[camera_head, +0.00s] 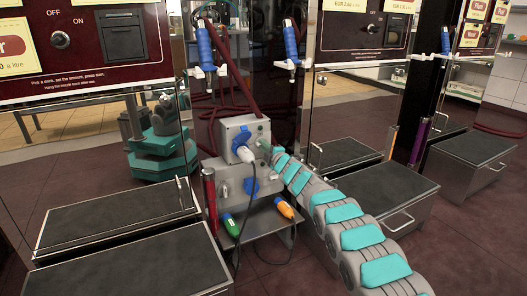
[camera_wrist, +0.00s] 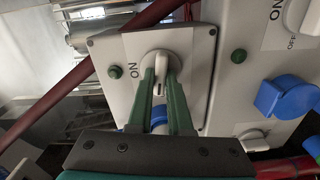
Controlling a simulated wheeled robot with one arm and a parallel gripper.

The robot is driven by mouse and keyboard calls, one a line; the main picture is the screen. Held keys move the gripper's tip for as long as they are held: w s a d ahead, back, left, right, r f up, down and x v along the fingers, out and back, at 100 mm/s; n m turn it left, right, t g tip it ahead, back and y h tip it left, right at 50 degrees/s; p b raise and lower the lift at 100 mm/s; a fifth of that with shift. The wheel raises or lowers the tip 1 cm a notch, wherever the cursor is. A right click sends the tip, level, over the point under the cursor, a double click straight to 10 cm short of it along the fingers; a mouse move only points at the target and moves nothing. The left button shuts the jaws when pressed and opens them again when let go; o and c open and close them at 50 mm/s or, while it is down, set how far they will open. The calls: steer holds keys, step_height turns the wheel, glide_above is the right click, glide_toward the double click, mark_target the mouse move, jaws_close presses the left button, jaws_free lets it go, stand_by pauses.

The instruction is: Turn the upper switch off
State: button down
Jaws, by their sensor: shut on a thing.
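The upper switch is a pale rotary knob (camera_wrist: 160,62) on the face of the upper grey box (camera_wrist: 115,48). My gripper (camera_wrist: 160,76) has its two green fingers closed on either side of the knob, and part of the knob shows between and above the fingertips. A short dark mark shows on the knob. Black lettering that reads ON is beside it on the box face. In the head view, my gripper (camera_head: 267,147) reaches the right side of the upper box (camera_head: 236,130), and the knob is hidden behind it.
A white plug (camera_head: 245,154) sits in the upper box's blue socket. The lower box (camera_head: 232,172) has its own knob and blue socket (camera_head: 251,186). Green (camera_head: 230,224) and orange (camera_head: 284,208) connectors lie below. Blue nozzles (camera_head: 205,44) hang above, with a red hose (camera_wrist: 85,70) close by.

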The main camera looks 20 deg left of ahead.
steer(key=shift+a+f+n+b, duration=0.1)
steer(key=shift+n+b, duration=0.2)
steer(key=shift+n, duration=0.6)
steer(key=shift+s, duration=0.1)
steer(key=c, duration=0.8)
jaws_free()
steer(key=shift+c, duration=0.2)
steer(key=v, duration=0.7)
steer(key=shift+s+d, duration=0.2)
steer(key=shift+d, duration=0.1)
